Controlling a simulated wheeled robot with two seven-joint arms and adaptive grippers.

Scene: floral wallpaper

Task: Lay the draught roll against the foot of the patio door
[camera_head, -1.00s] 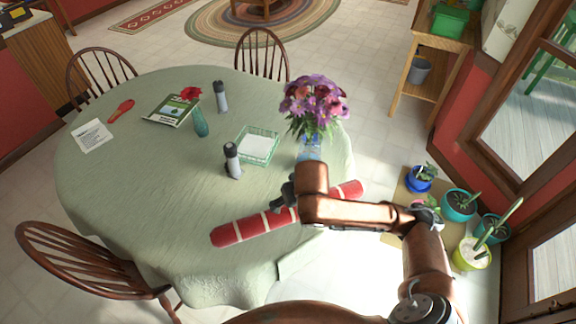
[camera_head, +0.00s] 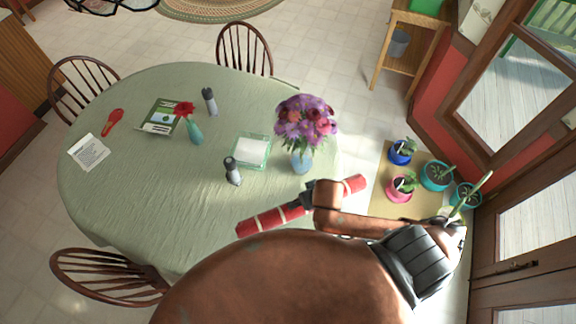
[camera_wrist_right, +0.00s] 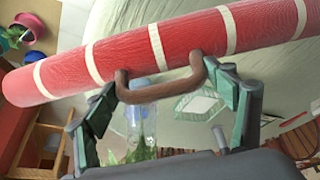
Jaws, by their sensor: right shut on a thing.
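The draught roll (camera_head: 262,222) is a long red cylinder with pale bands. It is held tilted over the near right edge of the table in the head view, and crosses the top of the right wrist view (camera_wrist_right: 195,42). My right gripper (camera_head: 311,197) is shut on the roll near its middle. In the wrist view its fingertips (camera_wrist_right: 165,85) are beside a brown handle loop on the roll. The patio door (camera_head: 540,240), brown wood with glass panes, stands at the right. Its foot is partly hidden by my arm. My left gripper is not in view.
The round table (camera_head: 130,205) with a green cloth carries a flower vase (camera_head: 302,160), a glass tray and small items. Potted plants (camera_head: 435,175) stand on a mat on the floor near the door. Chairs surround the table. A wooden shelf (camera_head: 405,45) stands behind.

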